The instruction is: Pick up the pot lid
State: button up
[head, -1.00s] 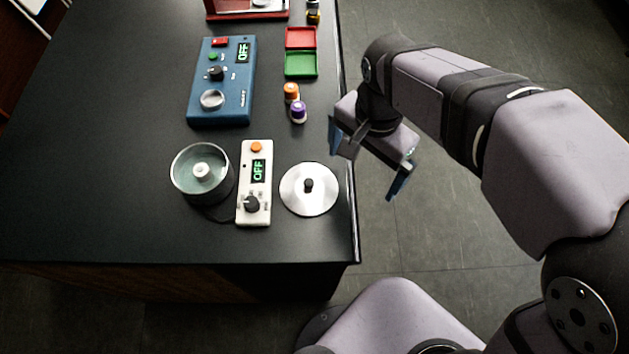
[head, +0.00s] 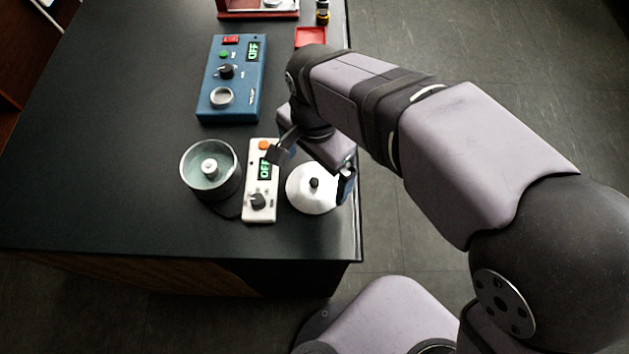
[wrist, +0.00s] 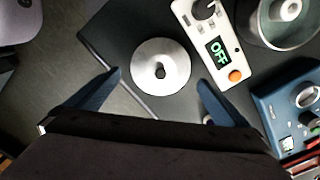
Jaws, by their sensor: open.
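The pot lid (head: 312,198) is a round silver disc with a small black knob. It lies on the black table near its right edge, to the right of the white control unit. In the wrist view the lid (wrist: 147,77) shows whole, ahead of and between the fingers, with its knob near the middle. My gripper (head: 315,170) is open and empty. In the head view it hangs above the lid's far side, one finger over the white unit and the other by the table edge. In the wrist view both blue fingertips of my gripper (wrist: 158,82) are apart from the lid.
The white control unit (head: 261,190) reads OFF and stands close left of the lid. Left of it is a dark round pot (head: 192,185). A blue control box (head: 230,80) and a red tray (head: 310,36) are farther back. Bare table lies at the left.

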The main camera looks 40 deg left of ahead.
aim_at(314, 181)
jog(key=shift+f+p, duration=0.8)
jog(key=shift+f, duration=1.7)
jog(key=c, duration=0.8)
jog(key=shift+o, duration=0.2)
jog(key=shift+r, duration=0.1)
